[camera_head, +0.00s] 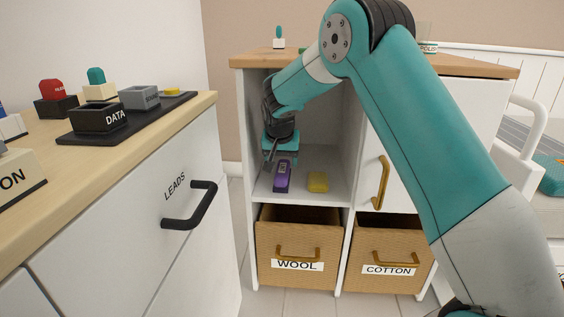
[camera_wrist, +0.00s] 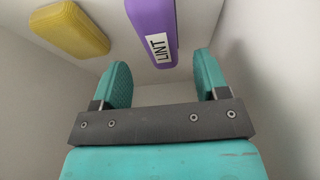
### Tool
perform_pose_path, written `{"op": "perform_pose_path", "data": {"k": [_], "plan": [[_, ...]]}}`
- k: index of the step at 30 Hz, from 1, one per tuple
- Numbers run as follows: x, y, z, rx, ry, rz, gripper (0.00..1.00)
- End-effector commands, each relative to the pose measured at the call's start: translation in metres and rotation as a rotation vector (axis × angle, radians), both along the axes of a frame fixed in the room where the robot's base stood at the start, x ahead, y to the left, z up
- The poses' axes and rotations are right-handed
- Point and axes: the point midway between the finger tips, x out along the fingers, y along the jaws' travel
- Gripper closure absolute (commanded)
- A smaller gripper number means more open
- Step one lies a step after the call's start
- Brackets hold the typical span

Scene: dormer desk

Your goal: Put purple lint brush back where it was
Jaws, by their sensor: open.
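The purple lint brush (camera_head: 283,176) lies on the floor of the open cubby in the white cabinet, left of a yellow block. In the wrist view the purple lint brush (camera_wrist: 151,28) shows its white LINT label, beyond and between the fingers. My gripper (camera_head: 272,158) is inside the cubby at its left side, just behind and above the brush. In the wrist view my gripper (camera_wrist: 162,82) is open, with nothing between its teal fingers. The brush appears apart from the fingers.
The yellow block (camera_head: 317,182) lies beside the brush; it also shows in the wrist view (camera_wrist: 70,30). The cubby walls are close around my gripper. Below are the WOOL basket (camera_head: 297,240) and the COTTON basket (camera_head: 388,245). A desk with a LEADS drawer (camera_head: 175,187) stands at left.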

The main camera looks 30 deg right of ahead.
Motion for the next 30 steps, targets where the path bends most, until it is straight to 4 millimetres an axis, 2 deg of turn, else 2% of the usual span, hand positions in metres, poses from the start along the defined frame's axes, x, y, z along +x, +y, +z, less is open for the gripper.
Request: {"op": "perform_pose_path", "data": {"k": [1, 7, 11, 14, 15, 17, 18, 21, 24, 27, 30], "plan": [[-0.003, 0.002, 0.012, 0.0, 0.0, 0.001, 0.32], [-0.013, 0.011, 0.029, 0.005, 0.005, 0.019, 0.32], [-0.041, 0.041, 0.051, 0.038, 0.027, 0.139, 0.32], [-0.095, 0.086, 0.078, 0.092, 0.066, 0.342, 0.32], [-0.124, 0.105, 0.088, 0.116, 0.084, 0.439, 0.32], [-0.171, 0.131, 0.101, 0.152, 0.11, 0.589, 0.32], [-0.202, 0.146, 0.107, 0.175, 0.124, 0.685, 0.32], [-0.28, 0.174, 0.115, 0.225, 0.156, 0.905, 0.32], [-0.343, 0.19, 0.116, 0.265, 0.179, 1.079, 0.32], [-0.384, 0.197, 0.115, 0.291, 0.191, 1.194, 0.32], [-0.404, 0.2, 0.113, 0.305, 0.197, 1.249, 0.32]]}}
